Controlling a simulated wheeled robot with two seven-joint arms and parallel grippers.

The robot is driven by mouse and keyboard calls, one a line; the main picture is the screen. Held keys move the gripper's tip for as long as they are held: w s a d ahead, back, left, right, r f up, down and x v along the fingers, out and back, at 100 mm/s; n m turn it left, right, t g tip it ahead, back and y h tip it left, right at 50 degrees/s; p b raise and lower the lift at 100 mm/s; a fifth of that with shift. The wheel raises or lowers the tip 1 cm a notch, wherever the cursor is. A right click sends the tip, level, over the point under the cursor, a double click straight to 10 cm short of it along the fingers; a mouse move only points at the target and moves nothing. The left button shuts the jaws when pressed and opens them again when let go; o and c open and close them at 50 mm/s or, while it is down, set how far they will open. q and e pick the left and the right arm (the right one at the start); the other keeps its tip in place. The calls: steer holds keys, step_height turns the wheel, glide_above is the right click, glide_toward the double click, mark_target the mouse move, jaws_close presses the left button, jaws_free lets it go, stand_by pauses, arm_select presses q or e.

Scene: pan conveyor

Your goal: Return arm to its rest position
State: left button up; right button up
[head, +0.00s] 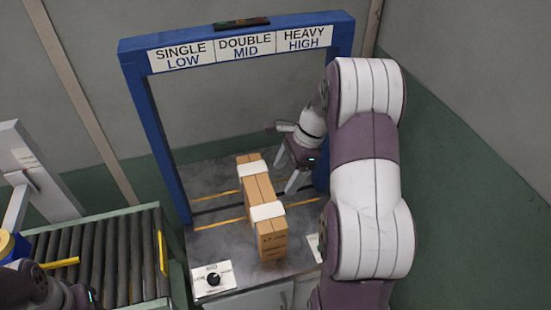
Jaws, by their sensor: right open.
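My right arm comes down the right side of the head view. Its gripper (281,156) is open and empty, behind and to the right of the carton stack. One finger points left and the other points down towards the table. The carton stack (262,210) is long and brown with two white bands, and it rests on the dark table under the blue frame. I cannot tell whether the lower finger touches the table. Part of my left arm shows at the bottom left, but its fingers are hidden.
The blue frame (168,150) carries a sign (240,47) reading SINGLE LOW, DOUBLE MID, HEAVY HIGH. A panel with a black knob (213,280) is at the table's front left. A roller conveyor (100,255) is at the left. Green and grey wall lies at the right.

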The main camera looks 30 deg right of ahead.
steer(key=s+a+n+h, duration=0.4)
steer(key=s+a+n, duration=0.8)
steer(key=n, duration=0.8)
steer(key=shift+s+a+r+n, duration=0.25)
steer(key=shift+a+r+n, duration=0.15)
steer(key=shift+a, duration=0.4)
steer(key=shift+w+d+f, duration=0.1)
steer(key=shift+w+f, duration=0.05)
